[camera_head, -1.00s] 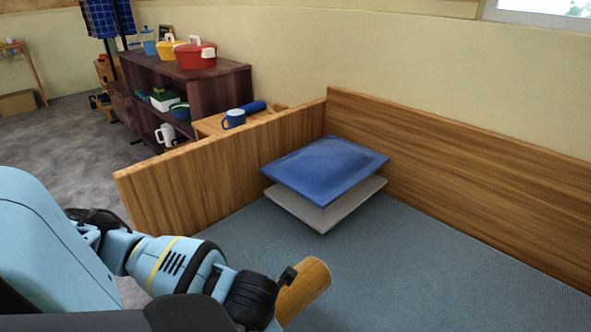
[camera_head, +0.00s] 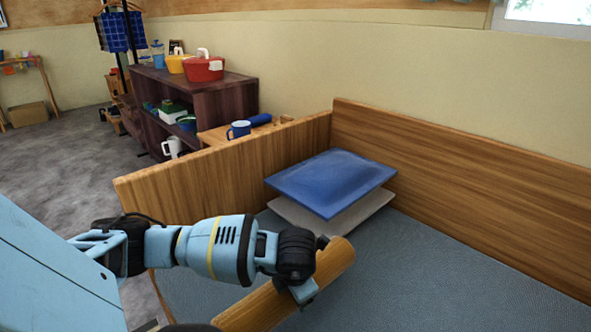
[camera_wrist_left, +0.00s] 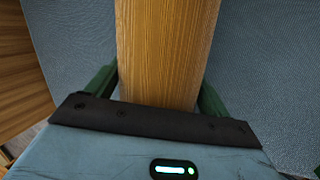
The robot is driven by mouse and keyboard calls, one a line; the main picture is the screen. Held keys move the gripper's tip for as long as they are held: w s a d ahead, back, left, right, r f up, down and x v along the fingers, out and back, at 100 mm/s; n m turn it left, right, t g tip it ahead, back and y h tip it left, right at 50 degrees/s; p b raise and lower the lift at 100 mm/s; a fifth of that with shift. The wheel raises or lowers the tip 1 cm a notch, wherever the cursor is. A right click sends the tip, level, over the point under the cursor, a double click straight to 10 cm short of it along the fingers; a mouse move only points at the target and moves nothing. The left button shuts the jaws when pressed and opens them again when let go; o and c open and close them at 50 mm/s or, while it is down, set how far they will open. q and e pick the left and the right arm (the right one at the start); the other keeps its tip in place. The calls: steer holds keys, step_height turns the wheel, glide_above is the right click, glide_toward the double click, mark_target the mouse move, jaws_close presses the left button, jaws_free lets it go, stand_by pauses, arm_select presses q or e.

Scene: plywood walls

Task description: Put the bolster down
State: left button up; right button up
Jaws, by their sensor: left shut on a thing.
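The bolster is a wood-textured cylinder (camera_head: 333,262) above the near part of the grey-blue bed surface (camera_head: 420,270). My left gripper (camera_head: 305,282) is shut on it, partly hiding its middle. In the left wrist view the bolster (camera_wrist_left: 167,50) runs up from between the two green fingers (camera_wrist_left: 158,88). The bed surface shows on both sides of it. I cannot tell how far the bolster is above the bed or whether it touches. My right gripper is not in view.
A blue cushion (camera_head: 330,182) lies over a grey cushion (camera_head: 345,217) in the bed's far corner. A wooden end board (camera_head: 220,168) and back board (camera_head: 450,185) enclose the bed. A dark shelf (camera_head: 225,100) stands beyond. The bed's right side is clear.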

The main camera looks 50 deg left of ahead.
arm_select(q)
steer(key=shift+w+a, duration=0.15)
steer(key=shift+w, duration=0.2)
steer(key=f, duration=0.2)
steer(key=f+b, duration=0.1)
steer(key=shift+w+a+f+b, duration=0.1)
steer(key=shift+w+f+b, duration=0.1)
steer(key=shift+f+b, duration=0.15)
steer(key=shift+r, duration=0.1)
steer(key=o, duration=0.9)
steer(key=shift+f, duration=0.2)
steer(key=o, duration=0.4)
steer(key=shift+r, duration=0.15)
